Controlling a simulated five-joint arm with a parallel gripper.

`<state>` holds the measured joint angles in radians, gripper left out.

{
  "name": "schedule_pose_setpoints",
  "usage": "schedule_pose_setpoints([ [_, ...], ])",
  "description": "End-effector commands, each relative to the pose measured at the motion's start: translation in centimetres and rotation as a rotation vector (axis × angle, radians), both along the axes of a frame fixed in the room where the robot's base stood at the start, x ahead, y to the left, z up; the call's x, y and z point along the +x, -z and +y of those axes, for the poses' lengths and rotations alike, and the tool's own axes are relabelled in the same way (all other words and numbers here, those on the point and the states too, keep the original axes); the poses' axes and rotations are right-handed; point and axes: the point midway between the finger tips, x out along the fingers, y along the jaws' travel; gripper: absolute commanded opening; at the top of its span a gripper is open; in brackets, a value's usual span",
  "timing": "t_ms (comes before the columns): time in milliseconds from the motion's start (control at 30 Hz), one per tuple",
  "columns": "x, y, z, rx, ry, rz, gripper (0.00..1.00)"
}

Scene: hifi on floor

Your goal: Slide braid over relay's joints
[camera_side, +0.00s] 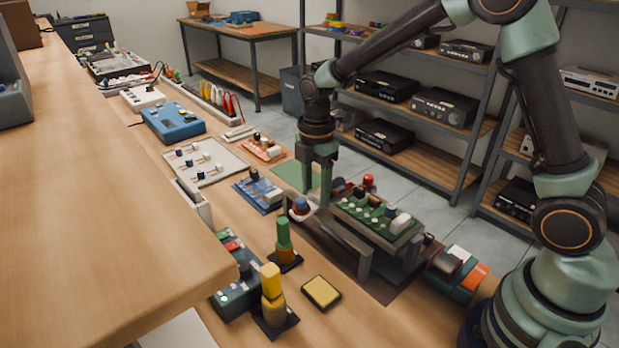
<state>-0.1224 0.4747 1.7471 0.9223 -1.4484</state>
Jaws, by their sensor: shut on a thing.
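My gripper (315,190) points down at the left end of a raised green circuit board (365,217). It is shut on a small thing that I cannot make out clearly. A small blue-topped piece with white and dark red parts (301,206) is right at the fingertips; I cannot tell whether it is the held thing or the braid. The board carries several parts, among them a white block (400,222) at its right end and dark cylinders. I cannot tell which is the relay, and its joints are not distinguishable. The board rests on a grey stand (346,246).
A red-capped part (368,181) stands behind the board. A blue board (260,193) and an orange board (263,149) lie to the left. A raised wooden shelf fills the left foreground.

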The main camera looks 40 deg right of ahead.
Motion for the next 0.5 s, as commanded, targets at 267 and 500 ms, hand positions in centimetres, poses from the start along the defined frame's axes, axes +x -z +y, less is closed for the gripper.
schedule_pose_setpoints([
  [267, -3.5, -0.2, 0.0, 0.001, 0.0, -0.007, 0.0],
  [500, -4.1, -0.2, 0.0, 0.001, 0.0, -0.008, 0.0],
])
